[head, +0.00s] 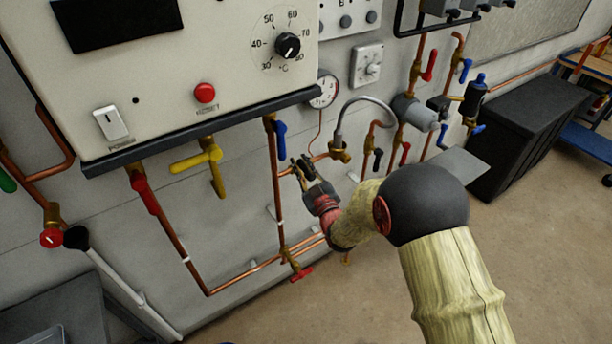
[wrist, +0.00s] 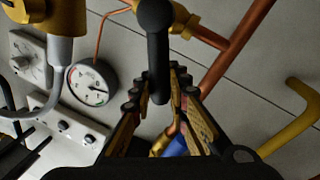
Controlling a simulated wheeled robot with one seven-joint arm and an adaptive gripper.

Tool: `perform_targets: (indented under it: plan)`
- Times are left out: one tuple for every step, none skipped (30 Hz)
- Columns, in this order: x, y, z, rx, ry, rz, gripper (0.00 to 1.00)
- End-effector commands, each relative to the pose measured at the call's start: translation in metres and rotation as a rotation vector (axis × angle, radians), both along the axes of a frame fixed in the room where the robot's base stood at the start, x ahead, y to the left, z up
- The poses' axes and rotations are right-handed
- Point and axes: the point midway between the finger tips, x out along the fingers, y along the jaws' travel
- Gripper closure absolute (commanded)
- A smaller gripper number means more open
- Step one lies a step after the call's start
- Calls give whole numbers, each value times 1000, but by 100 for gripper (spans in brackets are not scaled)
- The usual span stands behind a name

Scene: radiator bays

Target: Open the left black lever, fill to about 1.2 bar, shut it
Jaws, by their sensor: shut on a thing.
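The left black lever (wrist: 155,45) runs down from the top of the wrist view between my fingers. My gripper (wrist: 165,90) is shut on it. In the head view my gripper (head: 304,172) is at the copper pipe beside the brass filling valve (head: 340,152), and it hides most of the lever there. I cannot tell the lever's exact angle to the pipe. The round pressure gauge (head: 323,90) hangs under the boiler, up and right of my gripper. It also shows in the wrist view (wrist: 92,82), with green and red on its dial; its numbers are too small to read.
A blue lever (head: 281,140) is close left of my gripper. A yellow lever (head: 196,160) is further left and a red-handled valve (head: 301,274) is below. A braided hose (head: 366,101) loops above the filling valve. Another black lever (head: 377,158) hangs to the right.

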Motion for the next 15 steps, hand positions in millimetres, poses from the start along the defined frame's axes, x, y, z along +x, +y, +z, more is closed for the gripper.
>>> perform_targets:
  plan:
    - [-2,3,-8,-33,-27,2,100]
    - [-3,5,-9,-56,-42,2,100]
    - [-4,7,-10,-86,-62,1,100]
    - [-5,8,-11,-109,-77,0,100]
    - [-6,9,-12,-129,-91,1,100]
    - [-7,11,-13,-157,-109,0,100]
    - [-8,12,-14,-175,-123,1,100]
    - [-9,13,-15,-195,-135,0,100]
    - [-10,14,-17,-220,-151,0,100]
    - [-10,15,-17,-236,-162,0,100]
    - [-11,16,-18,-252,-174,0,100]
    - [-12,17,-19,-273,-187,0,100]
    - [-12,18,-20,-286,-196,1,100]
    - [-13,19,-21,-301,-205,1,100]
    - [-13,20,-21,-316,-216,1,100]
